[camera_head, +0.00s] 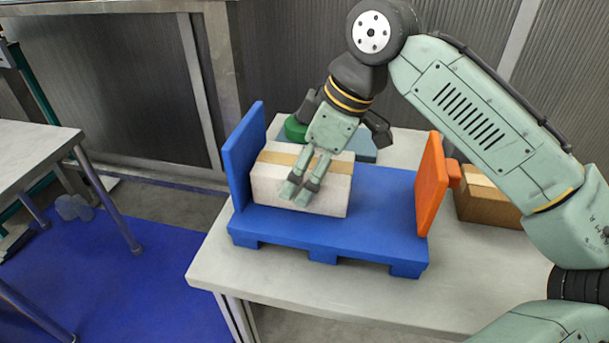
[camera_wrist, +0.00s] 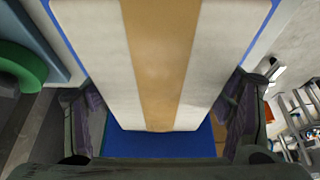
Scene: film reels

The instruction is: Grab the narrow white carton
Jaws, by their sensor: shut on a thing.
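The narrow white carton (camera_head: 327,193) has a tan tape strip along its top. It sits on a blue pallet-like stand (camera_head: 375,215), close to the stand's upright blue end plate. My gripper (camera_head: 308,185) reaches down over the carton, with fingers against its near side in the head view. In the wrist view the carton (camera_wrist: 155,60) fills the middle, and my gripper's fingers (camera_wrist: 160,115) stand on both sides of it, shut on it. The far finger is hidden behind the carton in the head view. I cannot tell whether the carton is lifted off the stand.
An orange end plate (camera_head: 430,185) stands at the stand's right. A brown carton (camera_head: 487,203) lies beyond it on the pale table (camera_head: 275,280). A green round thing (camera_head: 295,129) and a grey-blue block (camera_head: 360,146) are behind the white carton. The stand's right half is clear.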

